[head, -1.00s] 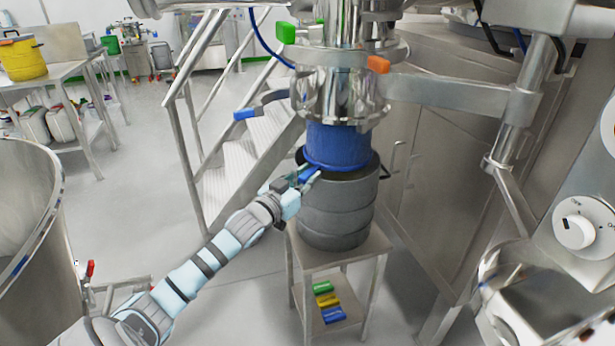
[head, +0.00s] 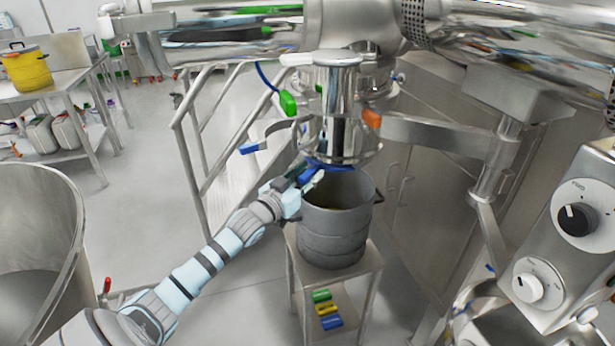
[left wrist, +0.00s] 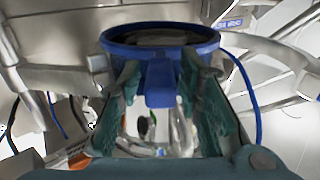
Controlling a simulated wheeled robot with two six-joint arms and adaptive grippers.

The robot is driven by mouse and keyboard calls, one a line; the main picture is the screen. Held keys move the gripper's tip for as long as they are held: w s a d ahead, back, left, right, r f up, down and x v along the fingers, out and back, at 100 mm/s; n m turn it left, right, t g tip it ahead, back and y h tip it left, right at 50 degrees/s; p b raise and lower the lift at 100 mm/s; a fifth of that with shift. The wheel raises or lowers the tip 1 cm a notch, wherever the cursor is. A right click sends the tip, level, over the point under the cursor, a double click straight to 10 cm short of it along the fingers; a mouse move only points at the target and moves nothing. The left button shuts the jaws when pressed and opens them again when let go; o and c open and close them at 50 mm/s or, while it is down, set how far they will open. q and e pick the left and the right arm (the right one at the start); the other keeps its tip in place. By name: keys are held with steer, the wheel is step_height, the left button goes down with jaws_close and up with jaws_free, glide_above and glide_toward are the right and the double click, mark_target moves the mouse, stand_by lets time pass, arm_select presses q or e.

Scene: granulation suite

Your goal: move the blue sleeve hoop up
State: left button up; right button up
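The blue sleeve hoop (head: 330,166) sits just under the steel outlet (head: 340,135), above the rim of the grey drum (head: 334,235). The blue sleeve is no longer seen hanging below the outlet. My left gripper (head: 311,179) reaches the hoop from the left. In the left wrist view, the hoop (left wrist: 117,40) is a blue ring with a tab (left wrist: 160,88). My right gripper is not in view.
The drum stands open on a small steel stand (head: 290,250), with several coloured blocks (head: 326,309) on its lower shelf. A large steel vessel (head: 75,240) stands at the left, and a control panel (head: 550,245) at the right.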

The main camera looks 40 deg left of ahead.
arm_select(q)
steer(key=shift+s+f, duration=0.15)
steer(key=shift+s, duration=0.2)
steer(key=s, duration=0.6)
steer(key=shift+d, duration=0.15)
steer(key=shift+s+d, duration=0.1)
steer(key=shift+s, duration=0.4)
